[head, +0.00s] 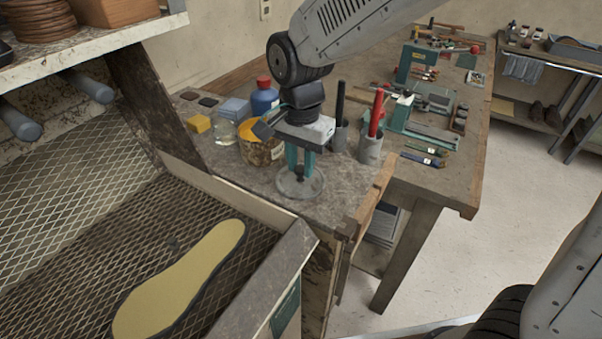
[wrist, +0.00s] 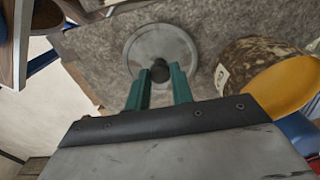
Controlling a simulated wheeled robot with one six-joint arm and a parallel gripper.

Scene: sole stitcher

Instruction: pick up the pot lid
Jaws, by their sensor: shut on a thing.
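The pot lid (head: 301,187) is a round, clear grey disc with a small dark knob on top. It is at the grey bench top, below my gripper (head: 300,171), whose two green fingers point down at the knob. In the wrist view the lid (wrist: 160,52) shows as a grey disc, with the dark knob between the fingertips of my gripper (wrist: 159,74). The fingers are shut on the knob. I cannot tell whether the lid rests on the bench or hangs just above it.
Grey cups with a black tool (head: 340,133) and red tools (head: 371,148) stand to the right. A mesh tray holds a yellow sole (head: 180,285).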

